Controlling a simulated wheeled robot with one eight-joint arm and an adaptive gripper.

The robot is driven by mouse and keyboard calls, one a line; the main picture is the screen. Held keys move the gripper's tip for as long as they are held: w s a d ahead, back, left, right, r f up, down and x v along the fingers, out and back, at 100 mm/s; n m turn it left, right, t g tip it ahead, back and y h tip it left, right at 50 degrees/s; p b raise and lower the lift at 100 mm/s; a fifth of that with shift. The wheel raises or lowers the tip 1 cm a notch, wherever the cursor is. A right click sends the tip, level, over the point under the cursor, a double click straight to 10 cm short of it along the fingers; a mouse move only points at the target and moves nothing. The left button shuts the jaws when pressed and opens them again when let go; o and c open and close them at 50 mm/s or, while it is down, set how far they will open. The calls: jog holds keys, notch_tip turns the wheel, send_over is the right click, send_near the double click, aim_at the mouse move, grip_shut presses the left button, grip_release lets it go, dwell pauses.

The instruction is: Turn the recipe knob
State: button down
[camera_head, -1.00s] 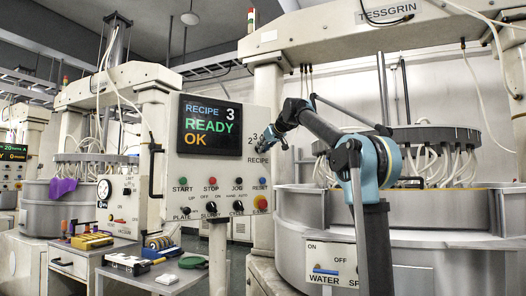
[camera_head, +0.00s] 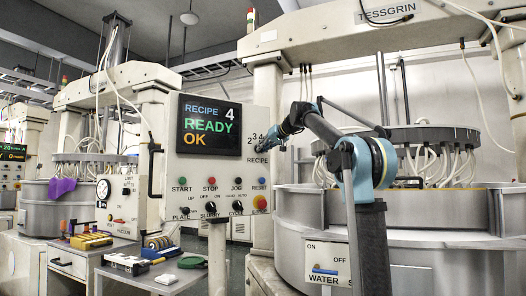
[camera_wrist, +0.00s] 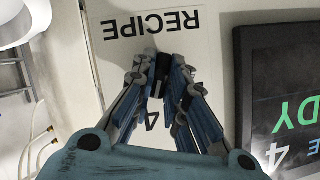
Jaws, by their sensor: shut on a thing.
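The recipe knob (camera_wrist: 159,78) is a small dark knob on the pale panel, below the upside-down word RECIPE in the wrist view. My gripper (camera_wrist: 157,70) is shut on it, with the blue linked fingers on both sides hiding much of it. A figure 4 shows on the dial between the fingers. In the head view my gripper (camera_head: 267,139) is at the panel's right edge, above the RECIPE label, and hides the knob. The display (camera_head: 210,126) reads RECIPE 4, READY, OK.
The control panel (camera_head: 189,166) has a row of coloured buttons (camera_head: 210,184) and several black switches below the display. A large grey machine drum (camera_head: 310,235) stands at the right. A side table (camera_head: 150,273) with small items stands at the lower left.

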jog(key=shift+f, duration=0.1)
jog(key=c, duration=1.6)
grip_release()
jog(key=shift+w, duration=0.15)
jog(key=v, duration=1.2)
jog(key=shift+a+f, duration=0.1)
jog(key=shift+f, duration=0.05)
jog(key=s+d+f+m+g+h, duration=0.1)
jog(key=s+d+f, duration=0.5)
jog(key=s+f, duration=0.9)
jog(key=s+d+f+m+g+h, duration=0.1)
jog(key=s+d+f+g+h, duration=0.3)
jog(key=s+f, duration=1.1)
jog(key=s+d+f+m+g+h, duration=0.2)
jog(key=s+d+f, duration=0.7)
jog(key=f, duration=3.2)
jog(key=s+h, duration=0.2)
jog(key=s, duration=0.4)
jog(key=shift+d+g, duration=0.3)
jog(key=shift+g, duration=0.1)
